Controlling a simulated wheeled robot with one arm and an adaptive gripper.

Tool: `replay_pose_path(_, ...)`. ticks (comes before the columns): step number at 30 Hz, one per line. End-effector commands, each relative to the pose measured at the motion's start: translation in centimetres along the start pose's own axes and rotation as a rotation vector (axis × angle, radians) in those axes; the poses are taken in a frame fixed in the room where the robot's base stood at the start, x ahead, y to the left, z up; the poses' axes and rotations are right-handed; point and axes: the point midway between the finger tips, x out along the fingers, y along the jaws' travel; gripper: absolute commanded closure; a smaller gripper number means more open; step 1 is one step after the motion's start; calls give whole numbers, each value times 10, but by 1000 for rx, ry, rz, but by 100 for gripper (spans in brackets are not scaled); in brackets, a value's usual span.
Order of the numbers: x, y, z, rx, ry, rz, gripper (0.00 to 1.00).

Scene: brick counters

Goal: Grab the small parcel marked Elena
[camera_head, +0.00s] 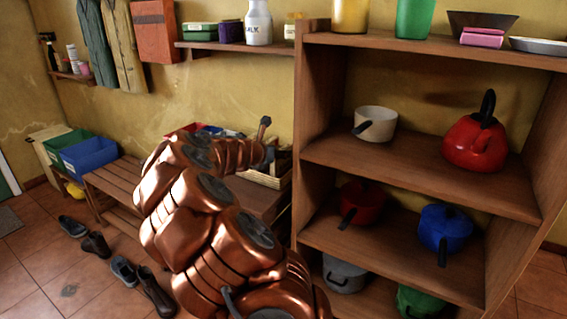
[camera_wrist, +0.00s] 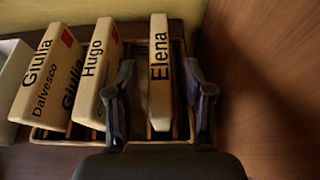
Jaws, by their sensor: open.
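The small parcel marked Elena (camera_wrist: 160,88) stands upright at the right end of a wooden crate (camera_wrist: 88,138) in the wrist view. It is narrow and cream, with black lettering. My gripper (camera_wrist: 159,75) is open, with one dark finger on each side of this parcel. The left finger stands between it and the parcel marked Hugo (camera_wrist: 97,75); a gap shows between each finger and the Elena parcel. In the head view, the crate (camera_head: 262,180) is partly hidden behind my copper arm, and the Elena parcel cannot be made out.
Parcels marked Giulia (camera_wrist: 45,70) and Hugo lean in the crate to the left. A brown wooden panel (camera_wrist: 265,80) rises close on the right. In the head view, a shelf unit (camera_head: 420,165) with pots and a red kettle (camera_head: 474,143) stands right of the bench (camera_head: 115,180).

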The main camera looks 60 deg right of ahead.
Motion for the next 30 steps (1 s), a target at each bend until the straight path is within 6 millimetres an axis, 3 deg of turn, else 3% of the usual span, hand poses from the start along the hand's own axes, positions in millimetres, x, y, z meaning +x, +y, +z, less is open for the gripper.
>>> replay_pose_path(6,22,0,1,1,-1,1,48)
replay_pose_path(17,26,0,1,0,-1,2,49)
replay_pose_path(30,26,0,0,0,-1,2,95)
